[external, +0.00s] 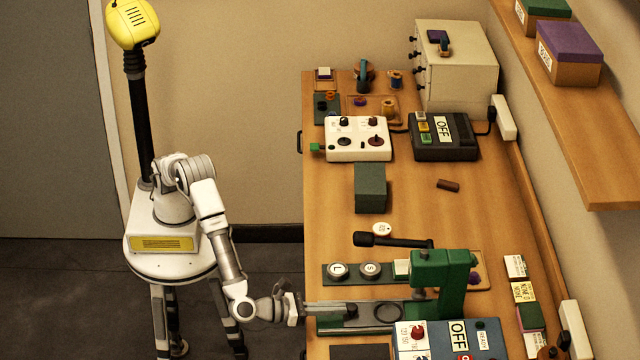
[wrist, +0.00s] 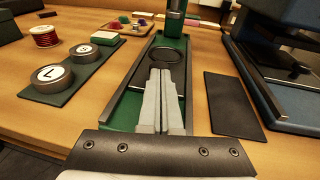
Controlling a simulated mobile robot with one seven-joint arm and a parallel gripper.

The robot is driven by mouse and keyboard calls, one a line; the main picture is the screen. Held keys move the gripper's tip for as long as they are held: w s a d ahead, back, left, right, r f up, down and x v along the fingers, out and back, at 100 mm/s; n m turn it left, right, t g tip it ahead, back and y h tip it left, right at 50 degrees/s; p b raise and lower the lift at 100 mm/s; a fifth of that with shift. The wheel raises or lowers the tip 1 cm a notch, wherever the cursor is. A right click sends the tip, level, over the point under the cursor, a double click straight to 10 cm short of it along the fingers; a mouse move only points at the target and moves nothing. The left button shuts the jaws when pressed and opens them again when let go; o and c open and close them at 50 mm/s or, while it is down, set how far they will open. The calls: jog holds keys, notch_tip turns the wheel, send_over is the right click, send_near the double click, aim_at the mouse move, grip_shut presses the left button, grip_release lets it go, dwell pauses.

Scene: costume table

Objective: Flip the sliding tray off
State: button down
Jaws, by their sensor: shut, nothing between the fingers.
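The green press (external: 440,272) stands on the table near the front right, with its long green rail base reaching left. The sliding tray (external: 388,313) is a dark plate with a round ring, lying in the rail. In the wrist view the tray's ring (wrist: 167,57) is just beyond my fingertips, with the press column (wrist: 175,20) behind it. My gripper (external: 352,309) reaches in from the table's left edge, low over the near end of the rail. In the wrist view my gripper's fingers (wrist: 162,75) are together and empty, covering part of the tray. I cannot tell whether they touch it.
Round L and S pieces (wrist: 52,77) sit on a dark green strip left of the rail. A dark flat pad (wrist: 230,105) and a blue device (external: 440,340) are on the other side. A dark lever (external: 392,241) lies behind.

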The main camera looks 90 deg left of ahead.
aim_at(365, 315)
jog(key=x, duration=0.4)
jog(key=d+r+x, duration=0.1)
jog(key=x, duration=0.2)
jog(key=shift+w+r, duration=0.1)
jog(key=shift+w, duration=0.25)
jog(key=shift+a+r, duration=0.1)
jog(key=shift+r, duration=0.05)
jog(key=p+v, duration=0.1)
jog(key=v, duration=1.3)
jog(key=shift+s+p, duration=0.25)
jog(key=shift+p, duration=0.15)
